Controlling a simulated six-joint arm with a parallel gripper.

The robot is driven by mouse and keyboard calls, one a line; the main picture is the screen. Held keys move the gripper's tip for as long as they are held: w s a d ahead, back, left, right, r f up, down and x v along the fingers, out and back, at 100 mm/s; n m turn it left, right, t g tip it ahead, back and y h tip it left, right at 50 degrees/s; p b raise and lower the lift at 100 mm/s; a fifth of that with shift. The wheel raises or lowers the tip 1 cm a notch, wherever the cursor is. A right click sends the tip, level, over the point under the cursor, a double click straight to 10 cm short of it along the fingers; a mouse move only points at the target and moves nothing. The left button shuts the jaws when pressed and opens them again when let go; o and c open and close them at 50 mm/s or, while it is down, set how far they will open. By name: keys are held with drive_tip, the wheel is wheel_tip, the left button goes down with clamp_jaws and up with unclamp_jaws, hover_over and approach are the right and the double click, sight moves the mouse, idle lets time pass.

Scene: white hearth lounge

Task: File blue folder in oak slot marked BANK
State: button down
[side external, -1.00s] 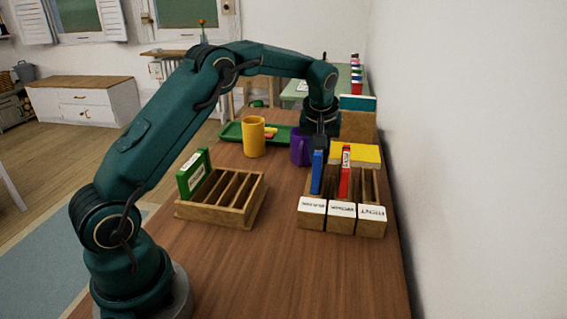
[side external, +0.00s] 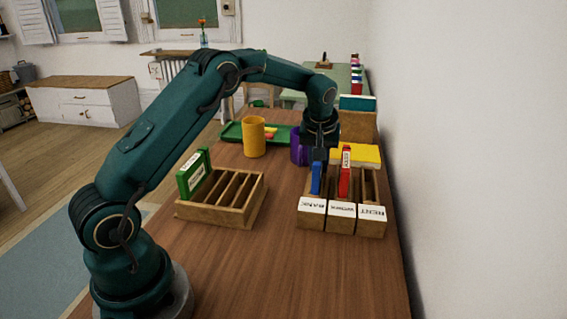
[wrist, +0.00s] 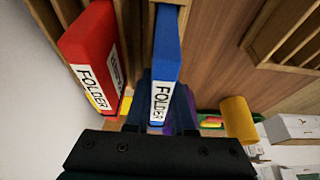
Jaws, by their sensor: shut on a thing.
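The blue folder (side external: 316,179) stands upright in the left slot of the oak sorter (side external: 312,224), behind the tag that reads BANK (side external: 312,206). Its lower part is hidden by the slot walls. My gripper (side external: 318,158) is above that slot, shut on the top of the blue folder. In the wrist view my gripper's fingers (wrist: 162,105) are on either side of the blue folder (wrist: 167,50), whose label reads FOLDER.
A red folder (side external: 345,175) stands in the middle slot; the right slot looks empty. A second wooden rack (side external: 215,213) with a green folder (side external: 193,174) is to the left. A purple mug (side external: 298,148), yellow mug (side external: 254,138) and yellow block (side external: 355,154) are nearby. A wall closes the right.

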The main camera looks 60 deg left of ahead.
drive_tip(key=shift+f, duration=0.35)
drive_tip(key=c, duration=0.7)
unclamp_jaws()
